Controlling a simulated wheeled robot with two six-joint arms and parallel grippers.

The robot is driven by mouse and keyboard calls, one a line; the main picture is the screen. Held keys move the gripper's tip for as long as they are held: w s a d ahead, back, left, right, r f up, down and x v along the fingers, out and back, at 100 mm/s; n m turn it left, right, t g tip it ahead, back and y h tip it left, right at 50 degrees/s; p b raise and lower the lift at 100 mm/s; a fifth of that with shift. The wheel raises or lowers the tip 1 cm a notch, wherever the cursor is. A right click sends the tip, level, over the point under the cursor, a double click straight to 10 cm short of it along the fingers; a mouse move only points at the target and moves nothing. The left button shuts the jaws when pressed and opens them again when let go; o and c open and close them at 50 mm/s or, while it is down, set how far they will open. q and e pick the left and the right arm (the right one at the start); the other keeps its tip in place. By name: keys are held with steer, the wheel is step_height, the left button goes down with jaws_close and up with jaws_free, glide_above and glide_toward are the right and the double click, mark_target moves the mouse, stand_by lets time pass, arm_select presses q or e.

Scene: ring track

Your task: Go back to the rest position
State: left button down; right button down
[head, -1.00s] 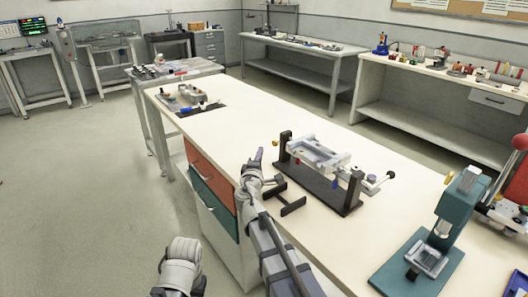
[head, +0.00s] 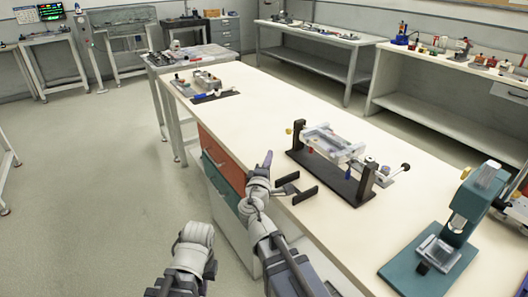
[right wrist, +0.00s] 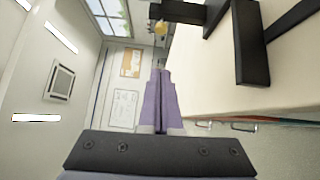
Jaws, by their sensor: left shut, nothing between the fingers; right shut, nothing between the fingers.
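My right gripper (head: 266,164) is shut and empty by the front edge of the long workbench (head: 262,110), just left of a black bracket (head: 298,191). Its two purple-grey fingers (right wrist: 161,100) lie together in the right wrist view, with nothing between them. My left arm (head: 194,242) shows at the bottom, left of the right arm, over open floor in front of the bench. Its gripper fingers do not show.
A black stand holding a pale tray (head: 333,147) is on the bench, right of the right gripper. A teal press (head: 440,258) stands nearer. Small parts lie on a dark mat (head: 215,97) at the far end. The floor (head: 95,180) at left is clear.

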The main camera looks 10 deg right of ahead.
steer(key=s+m+g+p, duration=0.1)
steer(key=p, duration=0.1)
steer(key=s+d+m+g+p, duration=0.1)
steer(key=m+p, duration=0.1)
steer(key=s+r+m+g+h+p, duration=0.1)
steer(key=g+p, duration=0.1)
steer(key=shift+s+d+m, duration=0.2)
steer(key=shift+s+m, duration=0.05)
steer(key=shift+m, duration=0.15)
steer(key=s+a+f+m+g+y+p, duration=0.1)
steer(key=s+a+g+y+p, duration=0.3)
steer(key=s, duration=0.6)
steer(key=s+a+f+m+g+y+p, duration=0.1)
steer(key=s+a+m+g+y+p, duration=0.2)
steer(key=s+a+g+p, duration=0.6)
steer(key=shift+s+a+f+m+y+p, duration=0.35)
steer(key=shift+s+a+p, duration=0.4)
steer(key=shift+s, duration=0.45)
